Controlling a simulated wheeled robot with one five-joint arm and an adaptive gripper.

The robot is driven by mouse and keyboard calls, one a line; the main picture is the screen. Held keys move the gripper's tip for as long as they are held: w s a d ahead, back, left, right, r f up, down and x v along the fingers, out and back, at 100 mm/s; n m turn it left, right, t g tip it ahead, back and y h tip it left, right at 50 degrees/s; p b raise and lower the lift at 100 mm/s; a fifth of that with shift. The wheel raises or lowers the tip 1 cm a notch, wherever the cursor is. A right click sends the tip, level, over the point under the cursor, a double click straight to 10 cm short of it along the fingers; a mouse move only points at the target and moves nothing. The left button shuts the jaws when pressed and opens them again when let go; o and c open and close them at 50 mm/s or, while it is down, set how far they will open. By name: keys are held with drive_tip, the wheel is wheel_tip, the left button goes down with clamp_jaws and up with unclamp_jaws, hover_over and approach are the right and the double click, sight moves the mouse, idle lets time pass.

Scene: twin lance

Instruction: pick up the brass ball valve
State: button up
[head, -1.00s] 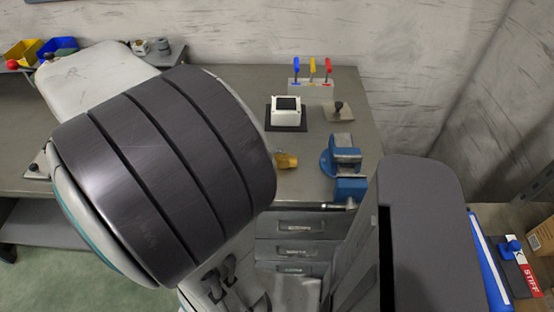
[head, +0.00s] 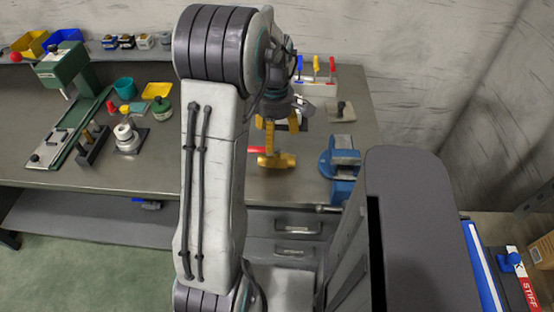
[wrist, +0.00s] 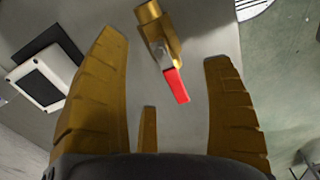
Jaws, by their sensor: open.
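The brass ball valve (head: 280,161) lies on the grey bench top, left of the blue vise, with its red lever pointing left in the head view. My gripper (head: 281,140) is just above and behind it, pointing down. In the wrist view, the brass valve body (wrist: 156,22) is at the top centre, and its red lever (wrist: 176,86) reaches down between the fingers. My gripper (wrist: 164,47) is open and empty there, with one brown-gold finger on each side of the valve. Neither finger appears to touch it.
The blue vise (head: 341,163) stands close to the valve's right. A white box with a black panel (wrist: 38,78) lies beside the left finger. A black-handled stamp (head: 341,110) and a rack of coloured handles (head: 317,70) are behind. A green drill press (head: 70,68) is far left.

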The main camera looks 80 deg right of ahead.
sight(278, 149)
drive_tip(key=shift+s+f, duration=0.4)
drive_tip(key=shift+f, duration=0.35)
drive_tip(key=shift+d+f+p, duration=0.2)
drive_tip(key=shift+f, duration=1.3)
drive_tip(key=shift+d+f+p, duration=0.15)
drive_tip(key=shift+f, duration=1.35)
drive_tip(key=shift+c, duration=0.3)
drive_tip(key=shift+a, duration=0.15)
clamp_jaws()
